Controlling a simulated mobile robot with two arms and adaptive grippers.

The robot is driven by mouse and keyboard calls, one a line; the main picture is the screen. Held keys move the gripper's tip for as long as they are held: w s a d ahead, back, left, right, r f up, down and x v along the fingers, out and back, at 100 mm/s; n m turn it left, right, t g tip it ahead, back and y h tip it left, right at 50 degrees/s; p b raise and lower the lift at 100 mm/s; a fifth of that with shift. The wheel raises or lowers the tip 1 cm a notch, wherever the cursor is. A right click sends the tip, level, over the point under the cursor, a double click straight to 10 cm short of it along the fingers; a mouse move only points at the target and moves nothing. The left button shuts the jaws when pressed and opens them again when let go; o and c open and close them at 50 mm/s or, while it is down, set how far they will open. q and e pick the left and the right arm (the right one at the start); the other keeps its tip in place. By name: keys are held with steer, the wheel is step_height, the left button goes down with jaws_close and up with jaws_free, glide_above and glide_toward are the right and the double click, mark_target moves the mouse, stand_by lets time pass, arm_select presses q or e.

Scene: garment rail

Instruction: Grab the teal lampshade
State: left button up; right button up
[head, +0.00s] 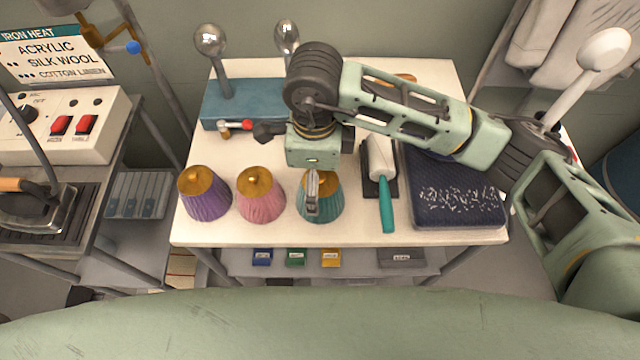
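The teal lampshade (326,206) stands upright near the front edge of the white table top, at the right end of a row of three. My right gripper (312,207) points down over it, its fingers overlapping the upper front of the shade. The fingers are seen nearly edge-on, so I cannot tell whether they are open or shut, or whether they touch the shade. The gripper and wrist hide part of the shade's top. The pink lampshade (261,203) and the purple lampshade (206,203) stand to its left, both with gold tops. My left gripper is not in view.
A lint roller (385,200) with a teal handle and a dark blue pad (458,205) with white bits lie to the right. A blue stand (232,105) with metal balls is behind. An iron (38,205) is at far left. My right arm spans the table's right side.

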steer(key=shift+s+f+p, duration=0.3)
steer(key=shift+f+p, duration=0.2)
steer(key=shift+f, duration=0.25)
steer(key=f, duration=0.2)
steer(key=f+p, duration=0.1)
steer(key=shift+w+d+f+p, duration=0.2)
steer(key=shift+f+p, duration=0.1)
steer(key=shift+f, duration=0.1)
steer(key=shift+a+f, duration=0.1)
steer(key=shift+f, duration=0.3)
steer(key=shift+c, duration=0.2)
steer(key=c, duration=1.2)
steer(key=shift+r, duration=0.1)
steer(key=shift+c, duration=0.2)
